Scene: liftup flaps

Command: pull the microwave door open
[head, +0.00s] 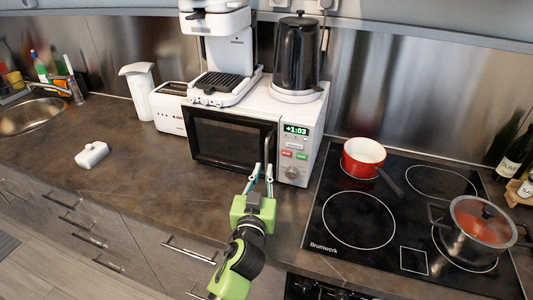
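The white microwave (319,140) stands on the counter with its dark-windowed door (225,140) shut. A dark vertical handle (269,146) runs along the door's right edge, beside the control panel with a green "+1:03" display. My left gripper (262,168) is in front of the lower part of the handle, fingers pointing at the microwave. Its two fingers are apart with a visible gap. I cannot tell whether they touch the handle or sit around it. My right gripper is not in view.
A coffee machine (232,55) and a black kettle (296,55) stand on top of the microwave. A toaster (170,112) and white jug (138,90) are to its left. A red pan (364,160) and a lidded pot (470,250) sit on the hob. Counter front-left is mostly clear.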

